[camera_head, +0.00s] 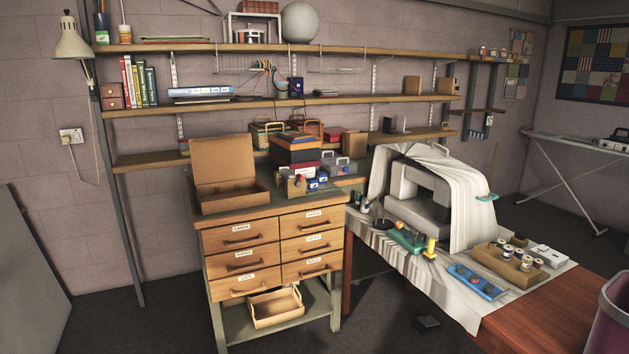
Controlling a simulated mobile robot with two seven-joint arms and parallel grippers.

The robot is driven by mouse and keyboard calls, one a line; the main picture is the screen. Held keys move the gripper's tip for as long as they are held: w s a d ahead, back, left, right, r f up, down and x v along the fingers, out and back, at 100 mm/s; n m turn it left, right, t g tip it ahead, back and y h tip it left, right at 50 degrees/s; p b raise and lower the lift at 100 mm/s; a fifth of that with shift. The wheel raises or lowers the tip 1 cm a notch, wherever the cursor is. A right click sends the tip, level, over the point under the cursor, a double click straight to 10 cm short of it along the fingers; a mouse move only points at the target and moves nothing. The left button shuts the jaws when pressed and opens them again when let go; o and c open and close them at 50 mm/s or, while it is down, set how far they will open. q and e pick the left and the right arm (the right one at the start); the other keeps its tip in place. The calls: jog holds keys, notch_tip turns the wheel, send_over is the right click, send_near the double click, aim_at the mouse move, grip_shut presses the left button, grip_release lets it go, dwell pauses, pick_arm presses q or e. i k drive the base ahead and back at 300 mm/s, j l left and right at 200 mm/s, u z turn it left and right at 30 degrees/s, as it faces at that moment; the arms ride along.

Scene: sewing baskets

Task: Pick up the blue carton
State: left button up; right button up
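Neither of my grippers shows in the head view. Several blue things are in sight, and I cannot tell for sure which is the blue carton. Small blue boxes (313,184) sit in or beside an open tan box (292,187) on top of the drawer cabinet. A small dark blue box (296,86) stands upright on the middle wall shelf. A stack of dark and red boxes (296,150) stands on the cabinet behind the tan box.
The drawer cabinet (240,238) also carries an open cardboard box (228,178). To its right, a cloth-covered table holds a sewing machine (430,195), a blue tray (476,282) and a spool box (508,265). A pink bin (612,318) stands at the right edge. Floor at front left is clear.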

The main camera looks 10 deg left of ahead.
aim_at(312, 183)
jog(key=i+j, duration=0.8)
jog(key=i+l, duration=0.1)
jog(key=i, duration=0.4)
jog(key=i+l+u, duration=0.1)
jog(key=i, duration=0.45)
jog(key=i+l, duration=0.15)
jog(key=i, duration=0.35)
